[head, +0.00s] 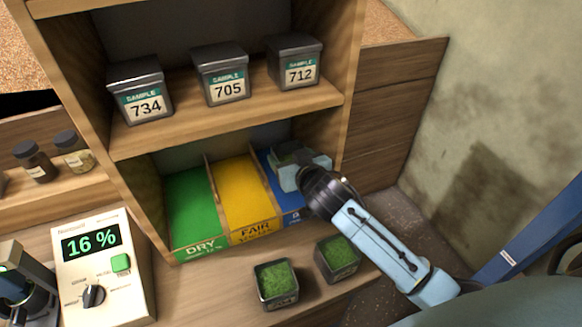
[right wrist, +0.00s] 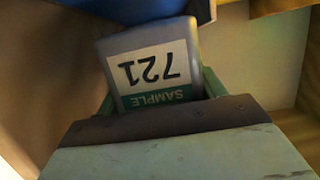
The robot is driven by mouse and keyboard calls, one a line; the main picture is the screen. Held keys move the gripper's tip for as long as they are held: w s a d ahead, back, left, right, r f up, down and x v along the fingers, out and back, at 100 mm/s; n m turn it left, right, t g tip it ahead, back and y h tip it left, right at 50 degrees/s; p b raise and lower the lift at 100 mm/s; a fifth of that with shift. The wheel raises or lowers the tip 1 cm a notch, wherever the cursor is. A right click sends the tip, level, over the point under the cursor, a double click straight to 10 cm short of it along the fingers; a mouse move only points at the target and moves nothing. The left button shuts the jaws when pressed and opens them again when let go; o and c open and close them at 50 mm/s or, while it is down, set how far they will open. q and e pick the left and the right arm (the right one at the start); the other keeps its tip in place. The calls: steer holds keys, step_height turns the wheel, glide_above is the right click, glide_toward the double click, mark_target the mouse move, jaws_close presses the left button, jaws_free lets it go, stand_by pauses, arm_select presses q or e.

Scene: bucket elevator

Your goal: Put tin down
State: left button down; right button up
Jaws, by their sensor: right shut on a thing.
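My right gripper (head: 298,168) reaches into the lower shelf bay, over the back part of the blue lane (head: 291,205). It is shut on a grey tin (right wrist: 150,62), whose label reads "SAMPLE 721" upside down in the right wrist view. In the head view the gripper hides most of this tin. Whether its base touches the blue lane cannot be told. The green DRY lane (head: 192,208) and the yellow FAIR lane (head: 243,195) lie to the left and look empty. My left gripper is not in view.
Tins 734 (head: 141,90), 705 (head: 221,75) and 712 (head: 295,62) stand on the shelf above. Two open tins of green material (head: 276,283) (head: 338,258) stand in front of the bay. A meter (head: 100,265) reading 16 % is at the left. The cabinet's right side wall (head: 352,110) is close to my gripper.

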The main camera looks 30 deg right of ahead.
step_height(320, 180, down, 3)
steer(key=shift+r+b, duration=0.1)
steer(key=shift+b, duration=0.25)
steer(key=shift+w+d+f, duration=0.15)
steer(key=shift+f, duration=0.1)
steer(key=shift+f, duration=0.2)
steer(key=o, duration=0.9)
